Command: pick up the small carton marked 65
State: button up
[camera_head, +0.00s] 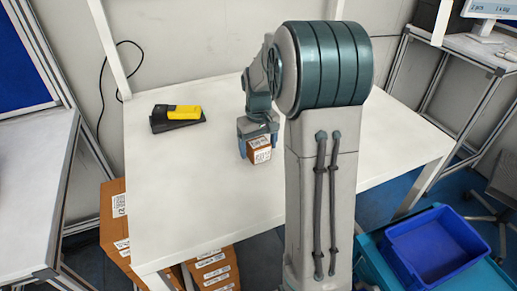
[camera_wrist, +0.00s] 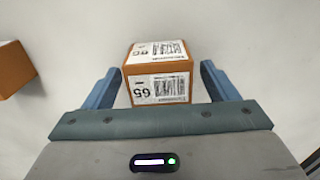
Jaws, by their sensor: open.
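The small carton marked 65 (camera_wrist: 158,80) is a brown box with white labels on its top and near side. In the wrist view it sits between the two fingers of my gripper (camera_wrist: 158,88), with a gap on each side. The fingers are blue and open. In the head view the carton (camera_head: 260,151) shows on the white table (camera_head: 180,215), directly below and between the fingers of my gripper (camera_head: 258,145). Its upper part is partly hidden by the gripper there.
Another brown box (camera_wrist: 12,68) shows at the left edge of the wrist view. A yellow scanner (camera_head: 184,112) lies on a black pad (camera_head: 165,124) at the table's back left. A blue bin (camera_head: 438,245) stands at lower right. Cartons (camera_head: 213,268) stand below the table's front edge.

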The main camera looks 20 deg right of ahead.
jog(key=shift+f, duration=0.55)
jog(key=c, duration=1.2)
jog(key=shift+o, duration=0.2)
jog(key=shift+r, duration=0.1)
